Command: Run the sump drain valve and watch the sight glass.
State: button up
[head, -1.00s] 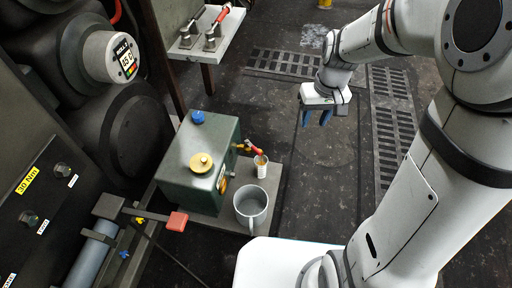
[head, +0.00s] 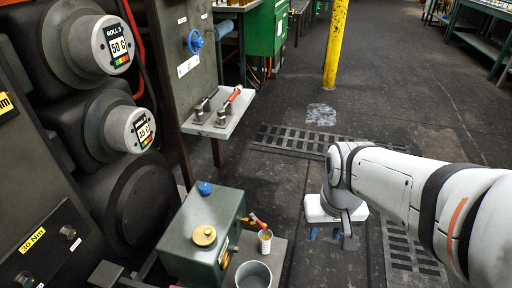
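The green sump box (head: 204,232) stands at the lower middle, with a yellow cap (head: 204,236) and a blue cap (head: 205,188) on top. The drain valve with a red handle (head: 258,220) sticks out of its right side, above a small can (head: 265,242). A round brass-coloured fitting (head: 223,256) on the front face may be the sight glass; its level is too small to read. My gripper (head: 325,235) hangs to the right of the valve, apart from it. Its blue fingertips are spread with nothing seen between them.
Roll gauges (head: 112,45) are at left. A yellow post (head: 335,45) stands behind; floor grates (head: 305,141) lie in open floor.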

aim_at(257, 222)
jog(key=u, duration=0.1)
jog(key=k, duration=1.65)
jog(key=z, duration=0.4)
jog(key=i, duration=1.5)
jog(key=z, duration=0.1)
